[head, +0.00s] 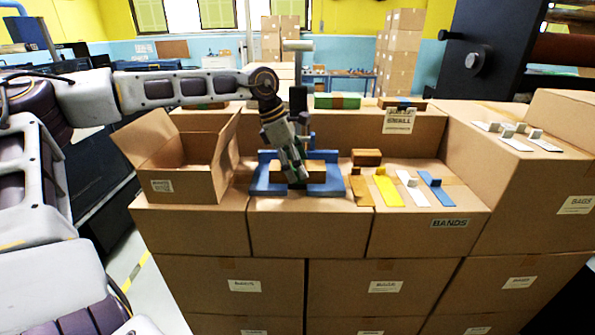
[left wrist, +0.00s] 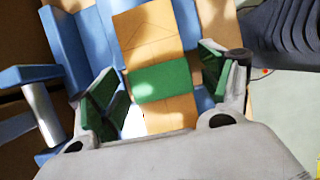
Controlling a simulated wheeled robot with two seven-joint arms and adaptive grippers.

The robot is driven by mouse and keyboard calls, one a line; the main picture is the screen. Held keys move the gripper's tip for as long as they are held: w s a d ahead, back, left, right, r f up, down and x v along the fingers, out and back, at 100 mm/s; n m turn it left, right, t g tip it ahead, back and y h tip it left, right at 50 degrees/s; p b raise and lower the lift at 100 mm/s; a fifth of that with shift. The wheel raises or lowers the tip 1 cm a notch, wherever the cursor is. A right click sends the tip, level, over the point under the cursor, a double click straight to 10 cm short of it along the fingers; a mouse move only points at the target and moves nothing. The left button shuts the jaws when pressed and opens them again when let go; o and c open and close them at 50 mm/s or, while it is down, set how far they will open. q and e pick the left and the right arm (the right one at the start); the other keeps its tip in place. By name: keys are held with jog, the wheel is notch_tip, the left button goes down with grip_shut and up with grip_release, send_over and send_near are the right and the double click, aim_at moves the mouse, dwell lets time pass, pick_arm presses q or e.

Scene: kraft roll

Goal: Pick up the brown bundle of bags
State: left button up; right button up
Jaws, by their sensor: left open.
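A brown bundle (head: 317,173) with a green band (left wrist: 162,80) around its middle lies in a blue holder (head: 262,182) on the boxes. In the left wrist view the brown bundle (left wrist: 145,27) runs between the two fingers. My left gripper (head: 293,172) is open, pointing down at the bundle, and covers part of it in the head view. Its green-padded fingers (left wrist: 158,92) stand on either side of the band, with a gap visible. I cannot tell how far above the bundle they are. My right gripper is in neither view.
An open carton (head: 190,185) stands left of the holder. Brown, yellow, white and blue strips (head: 388,188) and a small brown block (head: 366,157) lie to the right. Behind, a green-and-brown bundle (head: 337,101) lies on a higher box. A post (head: 298,75) rises behind my gripper.

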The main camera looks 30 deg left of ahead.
pick_arm(q)
jog(key=shift+d+f, duration=0.1)
jog(key=shift+f, duration=0.1)
jog(key=c, duration=1.2)
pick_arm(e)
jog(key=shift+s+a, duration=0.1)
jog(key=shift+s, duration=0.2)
pick_arm(q)
jog(key=shift+r, duration=0.15)
jog(key=shift+r+b, duration=0.4)
jog(key=shift+r, duration=4.5)
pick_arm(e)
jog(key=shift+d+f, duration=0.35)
